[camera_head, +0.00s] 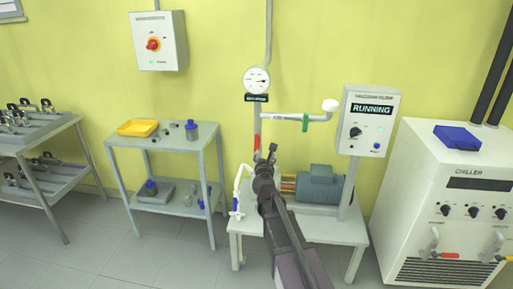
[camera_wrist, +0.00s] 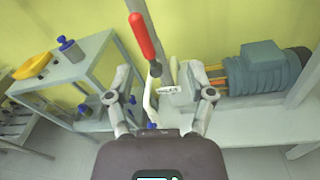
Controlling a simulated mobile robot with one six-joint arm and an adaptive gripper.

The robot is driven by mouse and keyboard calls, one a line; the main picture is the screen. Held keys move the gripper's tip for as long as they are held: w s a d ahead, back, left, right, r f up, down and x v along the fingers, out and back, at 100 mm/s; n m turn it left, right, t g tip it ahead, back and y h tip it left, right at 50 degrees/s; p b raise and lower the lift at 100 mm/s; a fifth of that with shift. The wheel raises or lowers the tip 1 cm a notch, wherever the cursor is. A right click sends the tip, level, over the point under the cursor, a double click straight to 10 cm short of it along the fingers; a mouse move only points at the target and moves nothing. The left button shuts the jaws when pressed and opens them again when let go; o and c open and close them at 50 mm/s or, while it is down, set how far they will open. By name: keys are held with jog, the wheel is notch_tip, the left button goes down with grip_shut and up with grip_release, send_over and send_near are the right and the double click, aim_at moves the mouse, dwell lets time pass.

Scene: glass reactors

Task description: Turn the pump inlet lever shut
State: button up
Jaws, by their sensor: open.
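A red-handled lever (camera_head: 257,142) sits on the grey vertical pipe above the pump bench. In the wrist view the red lever (camera_wrist: 144,37) points up, roughly along the pipe, leaning slightly. My gripper (camera_wrist: 160,75) is open and empty, with its fingers spread to either side of the lever's lower end; whether they touch it is unclear. In the head view my gripper (camera_head: 266,160) is just below the red handle and partly hides the valve. The pump (camera_head: 316,184) has a blue-grey motor, also visible in the wrist view (camera_wrist: 262,70).
A green lever (camera_head: 305,122) hangs on the horizontal pipe, and a blue lever (camera_head: 237,211) is low on the white pipe. A control box (camera_head: 369,121) reading RUNNING stands right of the gripper. A gauge (camera_head: 256,80) is above. A small table (camera_head: 165,140) stands left.

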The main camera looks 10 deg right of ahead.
aim_at(257, 140)
jog(key=n, duration=0.1)
jog(key=w+a+n+y, duration=0.1)
jog(key=a+n, duration=0.1)
jog(key=shift+w+a+f+n+t+y+b, duration=0.15)
jog(key=shift+f+n+t+y+b, duration=0.15)
jog(key=shift+n+y, duration=0.1)
jog(key=w, duration=0.4)
jog(key=w+d, duration=0.1)
jog(key=w, duration=0.8)
jog(key=shift+w+d, duration=0.35)
jog(key=shift+w, duration=0.05)
grip_shut()
